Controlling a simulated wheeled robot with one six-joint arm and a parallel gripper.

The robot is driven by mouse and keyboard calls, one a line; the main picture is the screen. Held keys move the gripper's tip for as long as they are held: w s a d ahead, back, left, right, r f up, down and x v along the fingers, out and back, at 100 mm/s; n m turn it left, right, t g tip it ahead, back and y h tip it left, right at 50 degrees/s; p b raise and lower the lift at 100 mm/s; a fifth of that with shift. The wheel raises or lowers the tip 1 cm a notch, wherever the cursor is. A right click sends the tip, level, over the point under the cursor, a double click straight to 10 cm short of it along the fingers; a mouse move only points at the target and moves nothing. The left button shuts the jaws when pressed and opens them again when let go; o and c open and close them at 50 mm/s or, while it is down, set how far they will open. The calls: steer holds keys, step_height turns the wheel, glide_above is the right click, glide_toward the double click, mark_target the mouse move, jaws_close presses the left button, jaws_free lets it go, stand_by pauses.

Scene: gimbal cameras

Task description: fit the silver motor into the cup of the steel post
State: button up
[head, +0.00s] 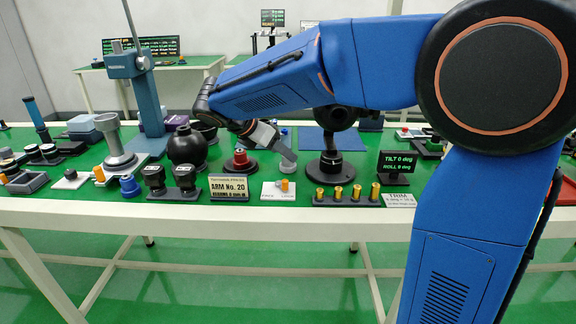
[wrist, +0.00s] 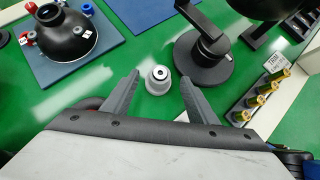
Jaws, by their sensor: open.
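The silver motor (wrist: 158,80) is a short, pale round piece with a dark ring at its centre, standing on the green surface in the wrist view. A small pale piece in the head view (head: 286,167), just under the fingertips, looks like the same motor. My gripper (wrist: 158,88) is open, with one grey finger on each side of the motor and gaps between. In the head view my gripper (head: 288,152) points down over the table. The steel post (head: 117,148) stands upright on a round base at the left, with a wide cup on top. The inside of its cup cannot be seen well.
A black stand (wrist: 203,62) is close to the right finger. A row of brass weights (head: 337,193) stands at the front edge.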

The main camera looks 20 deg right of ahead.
mark_target(288, 162)
steer(key=x, duration=0.4)
steer(key=shift+w+d+f, duration=0.1)
steer(key=shift+d, duration=0.15)
jaws_close()
